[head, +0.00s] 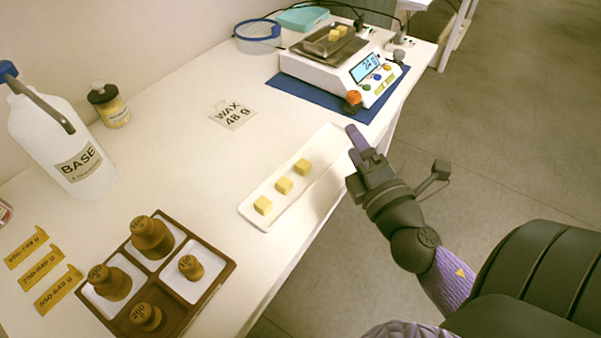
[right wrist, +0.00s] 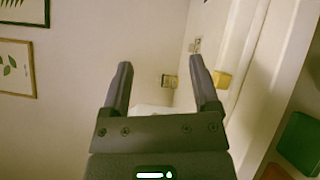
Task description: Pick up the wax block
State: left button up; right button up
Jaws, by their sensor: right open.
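Three small yellow wax blocks lie in a row on a long white tray (head: 322,187): a far one (head: 302,167), a middle one (head: 284,185) and a near one (head: 263,205). More wax blocks (head: 337,33) sit on the scale's metal pan (head: 322,45). My right gripper (head: 357,142) is by the tray's right edge, apart from the blocks. In the right wrist view its two fingers (right wrist: 161,68) are spread with nothing between them. A small yellow item (right wrist: 222,79) shows beyond the right finger; I cannot tell what it is. My left gripper is not in view.
The scale (head: 335,72) stands on a blue mat (head: 318,99) at the back. A card reading WAX 48 g (head: 233,114) lies left of the tray. A brown weight box (head: 213,287), a BASE bottle (head: 62,145) and a jar (head: 108,105) are on the left.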

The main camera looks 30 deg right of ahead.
jog(key=a+r+n+t+y, duration=0.1)
jog(key=a+n+y, duration=0.1)
jog(key=n+y, duration=0.6)
jog(key=n+g, duration=0.6)
jog(key=n, duration=0.7)
send_near(307, 165)
jog(key=w, duration=0.1)
jog(key=shift+y, duration=0.4)
jog(key=b+x, duration=0.1)
jog(key=x, duration=0.2)
jog(key=b+x, duration=0.1)
jog(key=x, duration=0.2)
jog(key=f+b+x, duration=0.1)
jog(key=b+x, duration=0.1)
jog(key=x, duration=0.1)
jog(key=shift+s+d+r, duration=0.1)
jog(key=shift+s, duration=0.05)
jog(key=shift+w, duration=0.35)
jog(key=c, duration=0.8)
grip_shut()
